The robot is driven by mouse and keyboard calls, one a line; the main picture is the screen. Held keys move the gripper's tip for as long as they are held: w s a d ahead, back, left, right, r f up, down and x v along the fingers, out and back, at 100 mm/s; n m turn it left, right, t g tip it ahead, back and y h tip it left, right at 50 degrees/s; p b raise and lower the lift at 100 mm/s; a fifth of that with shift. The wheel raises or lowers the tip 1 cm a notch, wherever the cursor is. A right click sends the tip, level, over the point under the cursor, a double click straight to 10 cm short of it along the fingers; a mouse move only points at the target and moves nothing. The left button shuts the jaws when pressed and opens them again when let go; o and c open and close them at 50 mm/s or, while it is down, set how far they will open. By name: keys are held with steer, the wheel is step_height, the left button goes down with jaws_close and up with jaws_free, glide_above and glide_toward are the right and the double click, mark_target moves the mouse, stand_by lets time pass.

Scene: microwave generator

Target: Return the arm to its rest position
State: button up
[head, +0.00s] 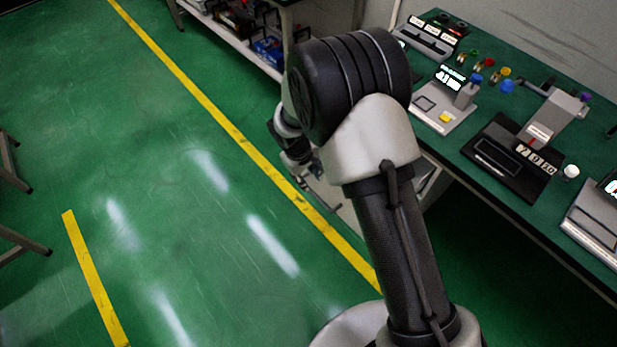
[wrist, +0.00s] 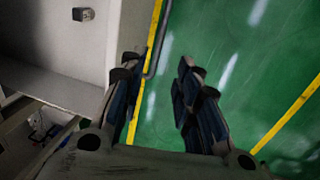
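My arm rises from the lower right of the head view and bends at a large black joint in the middle. In the head view, my gripper (head: 318,183) is small and mostly hidden behind my arm, left of the workbench (head: 470,190).
The green-topped workbench carries a grey device with a lit screen (head: 428,112), a black-based device (head: 500,165) and several coloured knobs. A shelf (head: 240,42) with equipment stands at the top. The green floor (head: 150,190) with yellow lines is open at left.

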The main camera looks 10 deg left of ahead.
stand_by(0.4)
steer(key=s+d+r+m, duration=0.1)
steer(key=d+r+m, duration=0.1)
steer(key=d+r, duration=0.45)
steer(key=s+d+r+m+t, duration=0.1)
steer(key=s+d+r, duration=0.15)
steer(key=r, duration=0.65)
steer(key=d+r+m, duration=0.2)
steer(key=d+r, duration=0.3)
steer(key=r, duration=0.3)
steer(key=s+d+r+m+t, duration=0.1)
steer(key=s+d+r, duration=0.3)
steer(key=s, duration=0.6)
steer(key=s+d+r+m+y, duration=0.1)
steer(key=s+d+r+m, duration=0.3)
steer(key=s, duration=0.7)
steer(key=shift+d+r+t, duration=0.4)
steer(key=shift+d+r, duration=0.1)
steer(key=shift+d, duration=0.65)
